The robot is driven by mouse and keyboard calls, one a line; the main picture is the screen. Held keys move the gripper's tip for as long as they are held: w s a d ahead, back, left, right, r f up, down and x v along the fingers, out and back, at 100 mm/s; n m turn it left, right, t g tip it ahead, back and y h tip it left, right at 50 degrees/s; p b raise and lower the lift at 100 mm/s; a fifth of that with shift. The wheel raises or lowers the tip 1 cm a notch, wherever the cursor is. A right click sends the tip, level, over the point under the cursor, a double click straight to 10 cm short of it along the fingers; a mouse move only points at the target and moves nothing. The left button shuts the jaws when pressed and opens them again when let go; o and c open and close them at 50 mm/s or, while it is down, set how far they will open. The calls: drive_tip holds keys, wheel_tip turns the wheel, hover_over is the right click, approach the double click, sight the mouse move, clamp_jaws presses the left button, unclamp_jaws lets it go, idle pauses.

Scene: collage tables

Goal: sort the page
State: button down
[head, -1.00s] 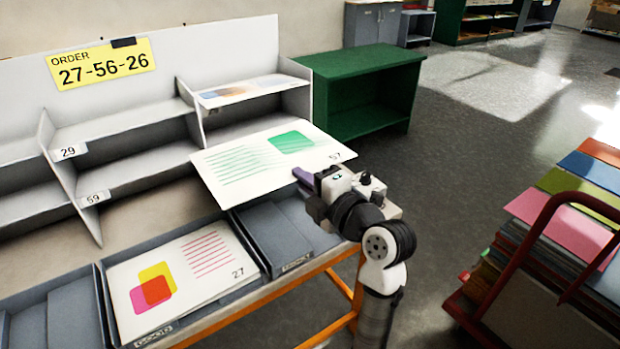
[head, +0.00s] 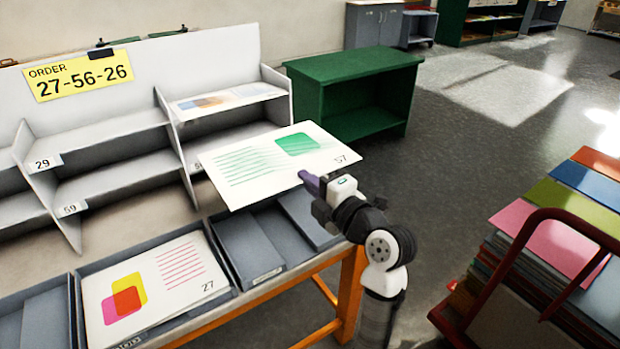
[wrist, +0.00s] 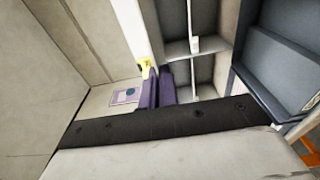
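My gripper (head: 314,184), with purple fingers, is shut on the near right edge of page 57 (head: 240,185). The page is white with green lines and a green block, and is held nearly flat above the grey trays, in front of the shelves. The purple fingers also show in the wrist view (wrist: 152,92). Page 27 (head: 180,290), with yellow and pink squares, lies in a front tray. Another printed page (head: 225,98) lies on the upper right shelf. A yellow order card (head: 78,76) reads 27-56-26.
The grey sorting shelf (head: 120,130) has compartments labelled 29 (head: 45,163) and 59 (head: 72,208); the label behind page 57 is partly hidden. An empty tray (head: 245,250) sits right of page 27. A green cabinet (head: 350,90) stands behind; a red cart (head: 535,255) with coloured sheets stands right.

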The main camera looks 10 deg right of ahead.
idle(0.3)
drive_tip(key=n+b, duration=0.4)
drive_tip(key=b, duration=0.4)
drive_tip(key=n+b, duration=0.4)
drive_tip(key=b, duration=0.3)
drive_tip(key=shift+n+g+h+b, duration=0.3)
drive_tip(key=shift+n+b, duration=0.05)
drive_tip(key=shift+n, duration=0.05)
drive_tip(key=shift+n+h+b, duration=0.6)
drive_tip(key=shift+n+b, duration=3.5)
drive_tip(key=shift+b, duration=0.55)
